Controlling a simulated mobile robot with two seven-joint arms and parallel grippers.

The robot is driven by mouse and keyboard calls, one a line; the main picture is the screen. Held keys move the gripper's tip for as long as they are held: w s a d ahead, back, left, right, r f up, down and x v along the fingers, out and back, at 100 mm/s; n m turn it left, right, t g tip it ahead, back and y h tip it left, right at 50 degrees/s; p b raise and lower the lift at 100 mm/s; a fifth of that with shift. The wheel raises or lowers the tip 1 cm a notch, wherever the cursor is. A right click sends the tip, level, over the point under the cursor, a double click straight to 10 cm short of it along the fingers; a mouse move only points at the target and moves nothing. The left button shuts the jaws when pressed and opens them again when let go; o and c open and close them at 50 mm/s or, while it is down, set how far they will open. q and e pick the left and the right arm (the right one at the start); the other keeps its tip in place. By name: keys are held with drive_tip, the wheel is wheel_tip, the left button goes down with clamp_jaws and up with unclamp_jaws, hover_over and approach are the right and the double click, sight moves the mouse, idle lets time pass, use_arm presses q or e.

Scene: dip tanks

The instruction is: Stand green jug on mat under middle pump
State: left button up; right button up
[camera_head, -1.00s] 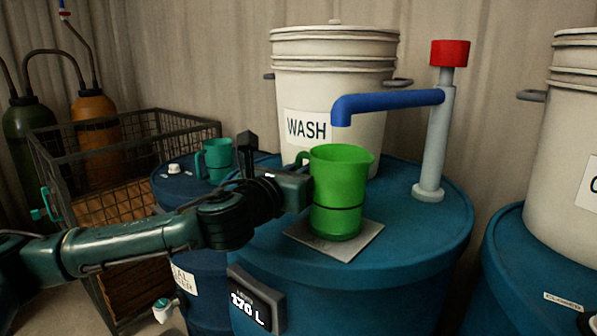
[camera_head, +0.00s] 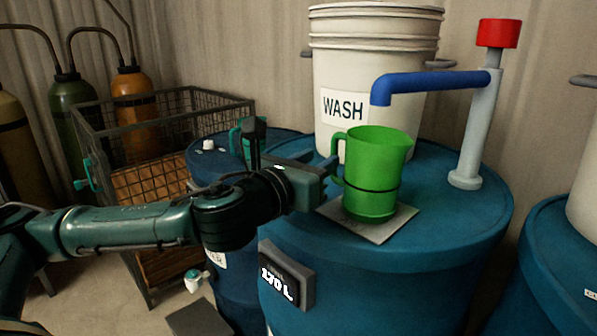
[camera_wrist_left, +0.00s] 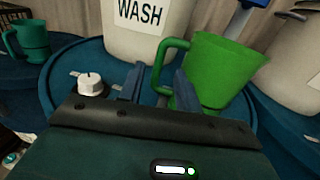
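The green jug (camera_head: 374,175) stands upright on the grey mat (camera_head: 400,228) on the blue drum. The pump's blue spout (camera_head: 430,84) ends above the jug's opening; its grey post (camera_head: 474,135) carries a red knob (camera_head: 499,33). My left gripper (camera_head: 326,174) is level with the jug's handle, on the jug's left. In the left wrist view, the two fingers (camera_wrist_left: 157,88) are apart, with the handle of the jug (camera_wrist_left: 214,70) between or just beyond them. Whether a finger touches the handle I cannot tell. My right gripper is out of view.
A white WASH bucket (camera_head: 362,80) stands behind the jug. A teal jug (camera_head: 252,132) stands on another blue drum (camera_head: 205,172) at the left, partly hidden by my gripper. A wire crate (camera_head: 160,130) is further left. Another drum (camera_head: 560,255) is at the right.

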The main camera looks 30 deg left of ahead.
use_arm(q)
drive_tip(key=s, duration=0.2)
drive_tip(key=shift+s+a, duration=0.2)
drive_tip(key=shift+s, duration=0.1)
drive_tip(key=shift+s+a+r+p, duration=0.1)
drive_tip(key=shift+s+r+p, duration=0.2)
drive_tip(key=shift+p, duration=0.85)
drive_tip(key=p, duration=0.2)
drive_tip(key=shift+s+p, duration=0.35)
drive_tip(key=shift+p, duration=0.05)
drive_tip(key=shift+s+a+f+p, duration=0.15)
drive_tip(key=shift+s+p, duration=0.5)
drive_tip(key=shift+p, duration=0.45)
drive_tip(key=shift+s+f, duration=0.1)
drive_tip(key=shift+s, duration=0.05)
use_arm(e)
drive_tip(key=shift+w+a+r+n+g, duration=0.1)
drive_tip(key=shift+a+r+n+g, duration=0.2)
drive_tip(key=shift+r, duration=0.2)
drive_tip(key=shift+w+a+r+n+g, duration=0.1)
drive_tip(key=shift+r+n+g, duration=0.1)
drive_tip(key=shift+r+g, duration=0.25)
use_arm(q)
drive_tip(key=shift+f, duration=0.1)
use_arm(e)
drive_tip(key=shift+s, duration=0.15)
